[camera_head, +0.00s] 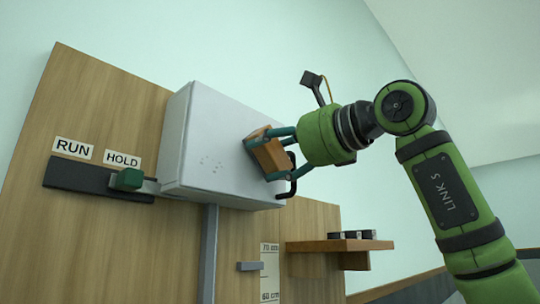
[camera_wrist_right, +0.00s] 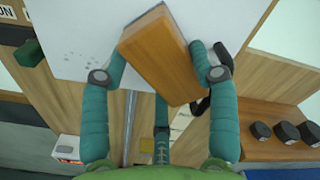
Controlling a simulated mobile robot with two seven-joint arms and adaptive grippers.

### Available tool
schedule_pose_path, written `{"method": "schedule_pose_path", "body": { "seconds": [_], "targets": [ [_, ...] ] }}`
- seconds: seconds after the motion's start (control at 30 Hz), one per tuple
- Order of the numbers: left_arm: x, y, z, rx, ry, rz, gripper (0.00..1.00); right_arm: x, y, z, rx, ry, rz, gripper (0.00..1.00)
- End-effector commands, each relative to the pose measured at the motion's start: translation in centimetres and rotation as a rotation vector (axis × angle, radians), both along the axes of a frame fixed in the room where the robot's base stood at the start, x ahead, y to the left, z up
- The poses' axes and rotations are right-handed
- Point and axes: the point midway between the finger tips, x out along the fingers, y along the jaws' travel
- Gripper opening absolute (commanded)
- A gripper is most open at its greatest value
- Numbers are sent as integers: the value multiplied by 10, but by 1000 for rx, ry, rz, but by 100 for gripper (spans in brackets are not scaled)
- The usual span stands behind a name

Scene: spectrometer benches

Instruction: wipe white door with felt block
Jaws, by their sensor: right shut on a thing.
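The white door (camera_head: 225,150) is the front of a pale box on a wooden panel. A patch of small grey specks (camera_head: 211,165) shows on it, left of the block. The felt block (camera_head: 270,158) is a brown wooden block with a thin grey layer on its door side. My right gripper (camera_head: 266,152) is shut on the block and holds it tilted at the door's right part. The block also shows in the right wrist view (camera_wrist_right: 160,58), between the fingers. Whether the felt touches the door I cannot tell. My left gripper is not in view.
A black handle (camera_head: 293,186) stands at the door's lower right edge, close to my fingers. A green slider knob (camera_head: 127,179) sits under the HOLD label (camera_head: 122,160). A wooden shelf (camera_head: 330,245) with black knobs (camera_head: 352,234) juts out at lower right.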

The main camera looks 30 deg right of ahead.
Motion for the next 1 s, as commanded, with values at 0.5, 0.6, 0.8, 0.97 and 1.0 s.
{"method": "schedule_pose_path", "body": {
  "seconds": [0.5,0.6,0.8,0.97,1.0],
  "targets": [
    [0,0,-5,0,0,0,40,-43,-16,0,2,-2,1,34],
    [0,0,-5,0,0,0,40,-44,-16,0,1,-1,0,34],
    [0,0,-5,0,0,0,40,-44,-16,0,2,-2,1,34],
    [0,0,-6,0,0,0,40,-50,-19,1,2,-2,0,34],
    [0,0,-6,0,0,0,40,-53,-20,1,2,-2,0,34]
  ]
}}
